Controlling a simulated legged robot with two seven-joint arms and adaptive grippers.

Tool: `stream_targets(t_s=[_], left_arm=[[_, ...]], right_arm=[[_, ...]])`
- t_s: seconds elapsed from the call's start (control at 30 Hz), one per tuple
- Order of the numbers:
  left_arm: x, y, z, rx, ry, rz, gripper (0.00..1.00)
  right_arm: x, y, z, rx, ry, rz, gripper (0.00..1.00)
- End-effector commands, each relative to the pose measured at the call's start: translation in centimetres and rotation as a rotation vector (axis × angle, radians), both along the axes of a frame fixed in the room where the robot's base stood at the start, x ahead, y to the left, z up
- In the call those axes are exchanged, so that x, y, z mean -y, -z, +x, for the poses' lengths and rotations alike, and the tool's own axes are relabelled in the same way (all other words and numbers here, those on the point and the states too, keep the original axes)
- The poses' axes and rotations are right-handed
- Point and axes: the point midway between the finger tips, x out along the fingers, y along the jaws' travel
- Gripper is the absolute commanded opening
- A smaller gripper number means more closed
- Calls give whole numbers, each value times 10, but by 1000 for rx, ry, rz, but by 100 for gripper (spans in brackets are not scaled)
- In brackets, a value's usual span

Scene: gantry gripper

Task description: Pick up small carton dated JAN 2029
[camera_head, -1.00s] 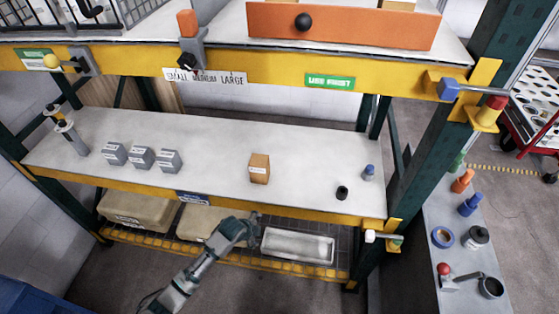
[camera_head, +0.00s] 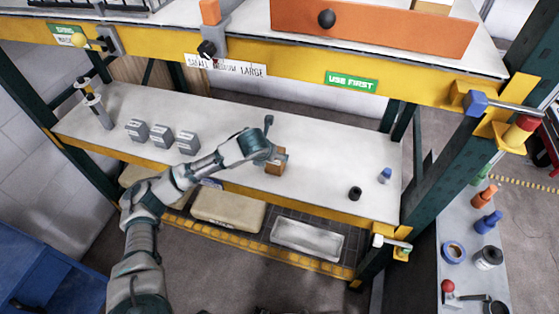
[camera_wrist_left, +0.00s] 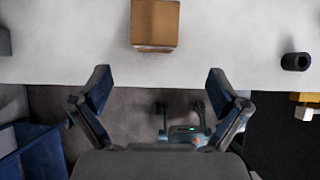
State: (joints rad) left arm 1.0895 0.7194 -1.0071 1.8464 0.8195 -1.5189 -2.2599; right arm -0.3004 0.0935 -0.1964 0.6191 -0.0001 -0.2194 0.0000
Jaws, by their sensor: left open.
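A small brown carton (camera_head: 281,168) stands on the white middle shelf, with a pale label low on its front. In the left wrist view the carton (camera_wrist_left: 154,22) is at the top, ahead of the fingers. Three small grey cartons, left (camera_head: 137,130), middle (camera_head: 161,136) and right (camera_head: 188,142), stand in a row to its left; their label print is too small to read. My left gripper (camera_head: 270,140) reaches over the shelf by the brown carton and partly covers it. In the left wrist view my left gripper (camera_wrist_left: 158,80) is open and empty. My right gripper is not seen.
A black cylinder (camera_head: 355,193) and a blue-capped bottle (camera_head: 385,175) stand to the right on the shelf. An upper shelf with a yellow beam (camera_head: 300,77) hangs above. A beige bin (camera_head: 228,210) and pale tray (camera_head: 307,238) sit below. The shelf between carton and cylinder is clear.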

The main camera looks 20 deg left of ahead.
Motion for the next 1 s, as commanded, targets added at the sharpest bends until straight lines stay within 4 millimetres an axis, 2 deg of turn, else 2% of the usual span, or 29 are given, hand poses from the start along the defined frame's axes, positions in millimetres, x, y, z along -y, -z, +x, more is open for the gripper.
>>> stream_targets(t_s=[0.03,0.2,0.4,0.5,0.67,0.8,1.0], left_arm=[[-2,12,6,-6,-3,-1,99],[-2,45,28,-4,-4,-3,99],[3,63,41,0,-3,1,99],[7,68,44,-1,-2,3,99],[12,86,60,-2,-3,4,99],[9,103,70,-3,-4,1,99],[5,110,73,-3,-3,-2,99]], right_arm=[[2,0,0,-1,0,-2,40],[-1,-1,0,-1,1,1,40],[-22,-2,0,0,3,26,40],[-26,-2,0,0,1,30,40],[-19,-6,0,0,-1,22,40],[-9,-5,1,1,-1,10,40],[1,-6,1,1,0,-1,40]])
